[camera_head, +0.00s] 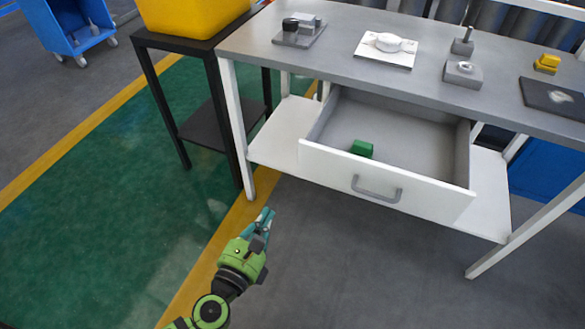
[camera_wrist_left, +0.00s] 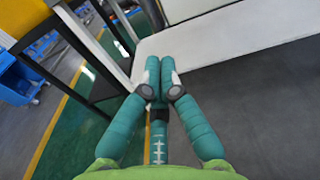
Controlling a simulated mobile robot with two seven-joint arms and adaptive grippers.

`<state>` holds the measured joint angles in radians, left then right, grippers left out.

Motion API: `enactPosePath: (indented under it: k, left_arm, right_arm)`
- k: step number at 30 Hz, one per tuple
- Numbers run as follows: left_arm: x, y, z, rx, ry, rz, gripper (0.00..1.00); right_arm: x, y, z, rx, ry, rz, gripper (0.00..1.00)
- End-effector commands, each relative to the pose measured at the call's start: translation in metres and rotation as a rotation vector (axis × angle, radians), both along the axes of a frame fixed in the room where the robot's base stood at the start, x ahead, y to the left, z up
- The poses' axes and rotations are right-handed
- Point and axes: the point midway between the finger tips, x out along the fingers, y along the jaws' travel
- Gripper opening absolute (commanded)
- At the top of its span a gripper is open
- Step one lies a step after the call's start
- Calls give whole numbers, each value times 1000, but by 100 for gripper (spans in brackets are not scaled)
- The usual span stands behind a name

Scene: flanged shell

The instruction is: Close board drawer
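The white drawer (camera_head: 385,188) under the grey-topped workbench is pulled well out. Its grey bar handle (camera_head: 377,188) is on the front panel, and a small green object (camera_head: 361,148) lies inside. My left gripper (camera_head: 265,218) is in front and left of the drawer, apart from it and pointing towards the bench. In the left wrist view its two teal fingers (camera_wrist_left: 160,80) are together at the tips with nothing between them. A white panel edge shows beyond the fingers in that view. My right gripper is in neither view.
The workbench top (camera_head: 340,55) holds several small parts on plates. A black stand (camera_head: 205,90) with a yellow bin (camera_head: 190,15) is left of the bench. White bench legs (camera_head: 237,125) flank the drawer. The floor in front is clear. A blue cart (camera_head: 68,30) stands far left.

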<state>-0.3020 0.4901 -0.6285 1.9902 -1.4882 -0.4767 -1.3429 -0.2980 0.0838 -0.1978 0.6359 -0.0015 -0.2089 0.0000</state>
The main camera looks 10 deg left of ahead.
Motion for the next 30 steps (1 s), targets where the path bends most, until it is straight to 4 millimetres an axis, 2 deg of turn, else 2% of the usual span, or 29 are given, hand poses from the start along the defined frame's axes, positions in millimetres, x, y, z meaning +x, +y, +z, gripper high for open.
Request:
enactPosePath:
  k: [1, 3, 6, 14, 21, 25, 30]
  left_arm:
    - [-2, -4, 12, 30, -39, -13, 0]
    - [-1, -7, 21, 56, -69, -22, 0]
    - [8, -11, 25, 64, -81, -23, 0]
    - [58, -25, 26, 63, -79, -21, 0]
    - [104, -38, 24, 61, -78, -22, 0]
    - [120, -43, 23, 60, -75, -22, 0]
    - [130, -46, 22, 60, -74, -23, 0]
  right_arm:
    - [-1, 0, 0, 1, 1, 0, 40]
    - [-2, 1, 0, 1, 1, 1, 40]
    - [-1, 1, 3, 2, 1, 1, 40]
    - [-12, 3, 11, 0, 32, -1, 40]
    - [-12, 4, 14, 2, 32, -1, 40]
    - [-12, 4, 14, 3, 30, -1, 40]
    - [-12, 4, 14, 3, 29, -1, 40]
